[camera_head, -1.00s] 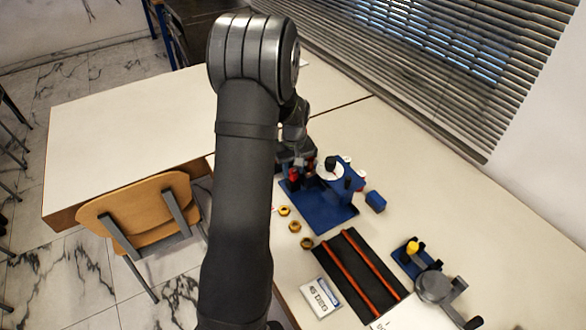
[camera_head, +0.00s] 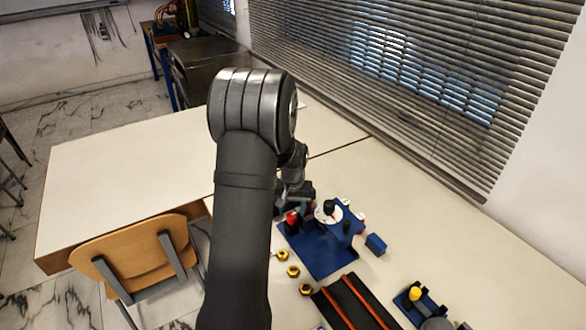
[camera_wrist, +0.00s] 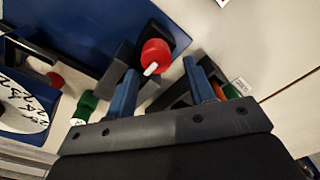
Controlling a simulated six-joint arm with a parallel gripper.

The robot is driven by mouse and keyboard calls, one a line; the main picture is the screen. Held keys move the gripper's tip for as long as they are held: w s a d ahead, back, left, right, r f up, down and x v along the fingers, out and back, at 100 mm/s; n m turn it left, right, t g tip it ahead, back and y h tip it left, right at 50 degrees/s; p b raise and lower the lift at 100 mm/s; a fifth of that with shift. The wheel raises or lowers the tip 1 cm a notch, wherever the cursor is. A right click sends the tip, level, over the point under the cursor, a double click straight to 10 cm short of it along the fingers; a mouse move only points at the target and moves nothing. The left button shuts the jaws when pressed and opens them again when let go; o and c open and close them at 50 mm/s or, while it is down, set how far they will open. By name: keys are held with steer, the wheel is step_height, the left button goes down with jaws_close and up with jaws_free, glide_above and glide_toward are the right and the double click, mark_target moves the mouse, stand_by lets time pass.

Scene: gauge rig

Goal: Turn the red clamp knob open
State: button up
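The red clamp knob (camera_wrist: 155,57) has a white mark and sits on a dark block on the blue rig plate (camera_wrist: 85,28). It also shows in the head view (camera_head: 292,217) at the left side of the blue rig. My gripper (camera_wrist: 160,70) is open, its two blue fingers spread apart. In the wrist view the knob appears between and just beyond the fingertips; no contact is visible. In the head view my gripper (camera_head: 297,192) is close to the knob, partly hidden by my arm.
A white dial (camera_wrist: 20,108), a second red knob (camera_wrist: 55,80) and a green knob (camera_wrist: 87,103) lie left in the wrist view. Brass nuts (camera_head: 293,271), a blue block (camera_head: 375,244) and a dark mat with red rails (camera_head: 345,308) are near the rig.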

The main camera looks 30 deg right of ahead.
mark_target(293, 215)
steer(key=shift+s+a+f+m, duration=0.25)
steer(key=shift+s+a+m, duration=0.1)
steer(key=shift+s+m, duration=0.3)
steer(key=shift+s+a+r+m, duration=0.15)
steer(key=shift+s+r+m, duration=0.05)
steer(key=shift+m, duration=1.65)
step_height(293, 215, up, 17)
steer(key=shift+r, duration=0.2)
step_height(293, 215, down, 17)
steer(key=shift+w+f, duration=0.1)
steer(key=shift+w, duration=0.05)
steer(key=shift+f, duration=0.1)
steer(key=shift+n, duration=0.8)
